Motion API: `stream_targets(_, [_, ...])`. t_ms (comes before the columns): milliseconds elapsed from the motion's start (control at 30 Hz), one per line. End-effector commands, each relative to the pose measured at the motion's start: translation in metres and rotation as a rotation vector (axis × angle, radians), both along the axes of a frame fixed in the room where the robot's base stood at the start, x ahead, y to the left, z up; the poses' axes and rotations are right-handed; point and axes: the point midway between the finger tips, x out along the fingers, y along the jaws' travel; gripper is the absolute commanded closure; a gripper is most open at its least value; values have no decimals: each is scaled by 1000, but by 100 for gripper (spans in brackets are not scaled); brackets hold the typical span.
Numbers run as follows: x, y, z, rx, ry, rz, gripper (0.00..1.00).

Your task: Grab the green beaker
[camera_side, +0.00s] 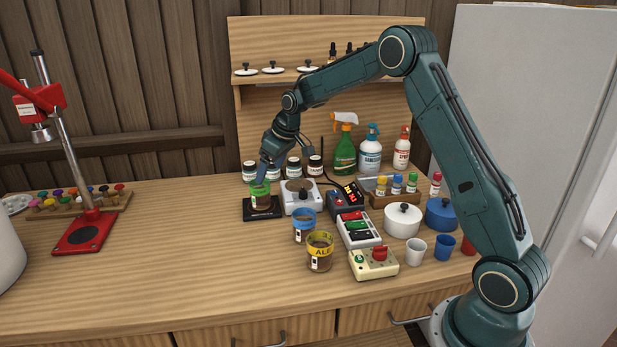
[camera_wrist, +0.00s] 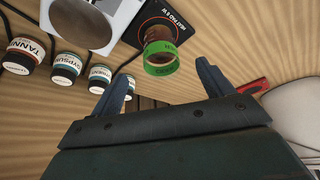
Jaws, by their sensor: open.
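The green beaker (camera_side: 261,200), a clear cup with a green band and brown contents, stands on a black plate (camera_side: 250,215) at the middle left of the bench. My gripper (camera_side: 265,178) is right at the beaker's top in the side view, pointing down; whether it touches cannot be told. In the wrist view the jaws (camera_wrist: 163,82) are open with nothing between their tips, and the green beaker (camera_wrist: 161,62) shows just beyond them, roughly centred. The fingertips partly hide the beaker's rim in the side view.
A white device (camera_side: 301,205) stands close right of the beaker. Blue-banded (camera_side: 304,232) and yellow-banded (camera_side: 320,262) beakers stand in front of it. Labelled jars (camera_side: 249,171) line the back. A red clamp stand (camera_side: 87,232) is at left. The bench between stand and plate is clear.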

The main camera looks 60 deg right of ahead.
Motion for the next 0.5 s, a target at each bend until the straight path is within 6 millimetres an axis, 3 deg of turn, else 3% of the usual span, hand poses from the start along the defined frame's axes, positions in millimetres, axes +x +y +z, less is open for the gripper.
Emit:
stream_targets(200, [13,2,-32,0,3,0,20])
stream_targets(500, [22,3,-52,-1,1,1,20])
